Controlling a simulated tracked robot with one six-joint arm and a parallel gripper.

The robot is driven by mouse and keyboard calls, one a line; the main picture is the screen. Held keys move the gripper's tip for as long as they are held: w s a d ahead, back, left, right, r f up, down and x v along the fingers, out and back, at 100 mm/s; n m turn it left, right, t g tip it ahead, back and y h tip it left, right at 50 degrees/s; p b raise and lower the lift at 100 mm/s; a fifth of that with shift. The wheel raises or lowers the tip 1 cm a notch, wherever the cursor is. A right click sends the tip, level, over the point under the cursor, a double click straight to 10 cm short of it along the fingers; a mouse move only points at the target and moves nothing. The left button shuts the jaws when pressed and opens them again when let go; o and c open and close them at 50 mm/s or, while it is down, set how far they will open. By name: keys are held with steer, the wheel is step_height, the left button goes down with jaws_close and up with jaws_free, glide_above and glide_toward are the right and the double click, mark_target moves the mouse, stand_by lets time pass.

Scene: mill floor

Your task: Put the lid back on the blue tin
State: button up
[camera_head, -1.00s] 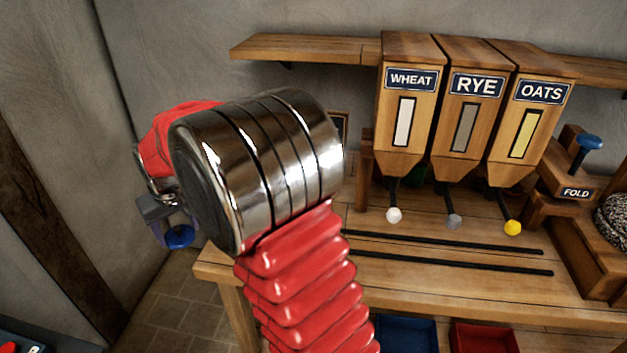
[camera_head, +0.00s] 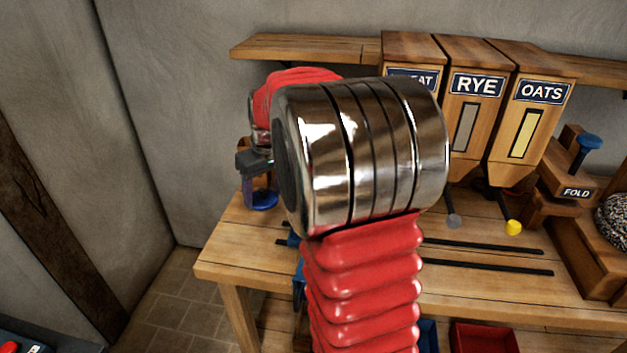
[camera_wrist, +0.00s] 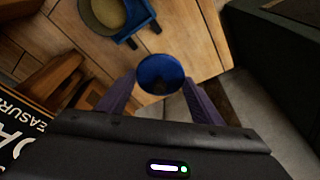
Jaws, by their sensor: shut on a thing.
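My gripper (camera_head: 258,192) is at the left end of the bench, above its edge, shut on a round blue lid (camera_head: 263,201). In the wrist view the lid (camera_wrist: 161,70) sits between the two purple fingertips (camera_wrist: 160,86), its round face showing. At the top of the wrist view is a round opening or pan with tan contents (camera_wrist: 103,12), beside a blue body (camera_wrist: 136,17); I cannot tell whether this is the blue tin. In the head view a bit of blue (camera_head: 293,240) shows at my arm's edge; my arm hides the rest.
The wooden bench (camera_head: 480,290) has two dark rails along it. Rye (camera_head: 470,100) and oats (camera_head: 535,105) hoppers stand at the back, and my arm partly covers the wheat hopper. A fold press (camera_head: 578,170) is at right. A red bin (camera_head: 484,338) is below the bench.

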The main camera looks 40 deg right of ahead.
steer(key=s+d+r, duration=0.3)
steer(key=s+d, duration=0.5)
steer(key=d, duration=0.2)
steer(key=shift+s, duration=0.15)
steer(key=shift+a, duration=0.1)
step_height(320, 180, down, 6)
steer(key=shift+f, duration=0.15)
stand_by(0.6)
steer(key=shift+f, duration=0.1)
stand_by(2.3)
steer(key=o, duration=1.1)
steer(key=shift+o, duration=0.5)
steer(key=o, duration=0.4)
steer(key=shift+c, duration=0.2)
